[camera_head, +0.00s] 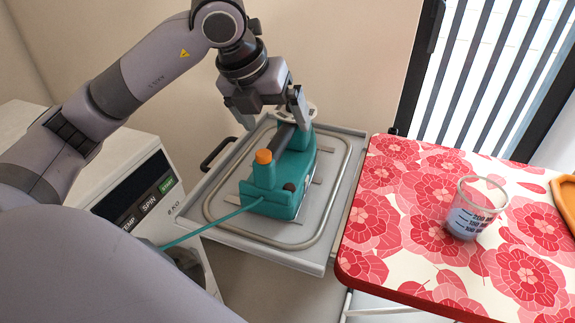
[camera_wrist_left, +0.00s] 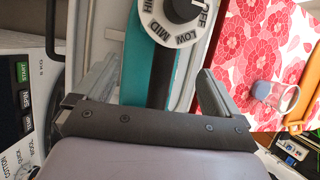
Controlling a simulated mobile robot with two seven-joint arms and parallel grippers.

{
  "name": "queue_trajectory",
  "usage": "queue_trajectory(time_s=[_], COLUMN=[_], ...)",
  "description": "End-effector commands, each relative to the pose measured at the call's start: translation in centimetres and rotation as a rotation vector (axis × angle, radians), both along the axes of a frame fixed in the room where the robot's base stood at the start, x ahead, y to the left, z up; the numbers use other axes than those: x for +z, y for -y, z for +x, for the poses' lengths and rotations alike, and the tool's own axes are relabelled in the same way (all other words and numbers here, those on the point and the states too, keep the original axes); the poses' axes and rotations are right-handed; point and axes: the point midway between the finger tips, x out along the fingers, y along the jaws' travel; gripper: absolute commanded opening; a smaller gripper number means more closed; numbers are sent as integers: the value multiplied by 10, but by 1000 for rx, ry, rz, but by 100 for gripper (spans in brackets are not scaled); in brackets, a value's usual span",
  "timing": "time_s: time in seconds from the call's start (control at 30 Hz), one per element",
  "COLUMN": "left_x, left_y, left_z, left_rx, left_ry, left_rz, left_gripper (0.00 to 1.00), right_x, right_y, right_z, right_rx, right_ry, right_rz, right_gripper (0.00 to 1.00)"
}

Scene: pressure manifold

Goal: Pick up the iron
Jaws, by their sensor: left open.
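The iron (camera_head: 273,203) is teal with a dark handle bar and an orange knob (camera_head: 264,156) at its near end. It lies on a grey tray (camera_head: 222,181), and a teal cord runs from it to the lower left. My left gripper (camera_head: 272,118) is open above the iron's far end, its fingers spread over the handle area. In the left wrist view the teal iron (camera_wrist_left: 133,68) and its dark handle show between the open fingers (camera_wrist_left: 155,88). A white dial (camera_wrist_left: 172,30) marked OFF, LOW, MID is just ahead. My right gripper is not in view.
A table with a red floral cloth (camera_head: 385,235) stands to the right, close to the tray. On it are a clear beaker (camera_head: 474,207) with bluish liquid and an orange-brown object (camera_head: 566,195) at the edge. A white appliance (camera_head: 115,140) with a START panel stands left.

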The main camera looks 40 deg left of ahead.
Motion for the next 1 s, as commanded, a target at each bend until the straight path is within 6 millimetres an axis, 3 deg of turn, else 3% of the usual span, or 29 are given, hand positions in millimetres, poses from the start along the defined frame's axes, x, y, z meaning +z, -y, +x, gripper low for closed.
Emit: queue_trajectory(time_s=[0.53,0.83,0.87,1.0], left_x=[-56,-61,-61,-61], left_y=[-1,-1,-1,-1], left_z=[37,40,40,40], left_rx=[-1,-3,-3,-3], left_ry=[-4,-1,-1,-1], left_rz=[-1,-1,-1,-1], left_gripper=[97,97,94,48], right_x=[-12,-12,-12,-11], right_y=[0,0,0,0], right_z=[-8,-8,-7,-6], right_rx=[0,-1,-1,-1], right_ry=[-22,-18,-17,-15], right_rz=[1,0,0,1], right_gripper=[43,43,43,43])
